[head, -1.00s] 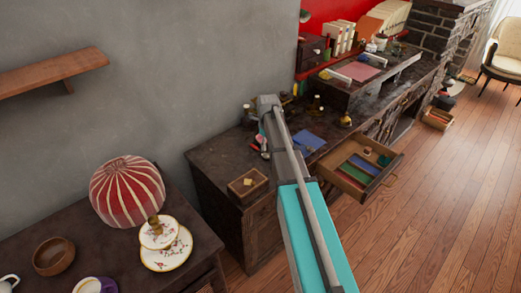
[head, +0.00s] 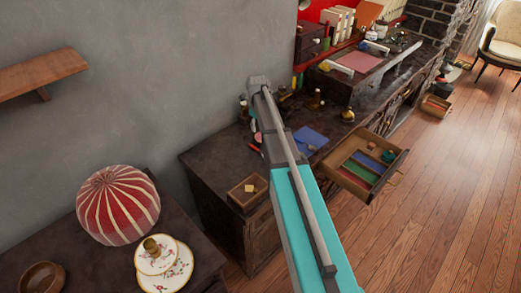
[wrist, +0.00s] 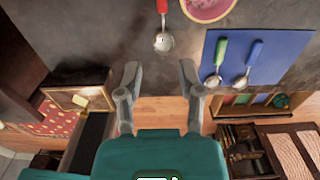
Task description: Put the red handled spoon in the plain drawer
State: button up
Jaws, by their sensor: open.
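The red handled spoon (wrist: 163,40) lies on the dark worktop at the top of the wrist view, its handle running off the top edge and its metal bowl towards me. My gripper (wrist: 160,74) is open and empty, its fingers apart, with the spoon ahead of the gap between them. In the head view, my arm covers part of the worktop and the fingers are hard to make out. An open drawer (head: 394,176) with green, blue and red sections juts out right of my arm. I cannot tell which drawer is the plain one.
A blue mat (wrist: 268,88) holds a green handled spoon (wrist: 219,62) and a blue handled spoon (wrist: 249,64). A pink bowl (wrist: 208,9) stands beside the red spoon. A wooden box (head: 240,199) sits at the worktop's near end.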

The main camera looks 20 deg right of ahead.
jog(key=shift+d+f, duration=0.15)
jog(key=shift+d, duration=0.05)
jog(key=b, duration=0.9)
send_over(259, 151)
jog(key=f, duration=0.8)
jog(key=shift+w+f, duration=0.15)
jog(key=shift+w, duration=0.05)
jog(key=shift+s+d+f+b, duration=0.1)
jog(key=shift+f+b, duration=2.35)
jog(key=shift+f, duration=0.15)
grip_shut()
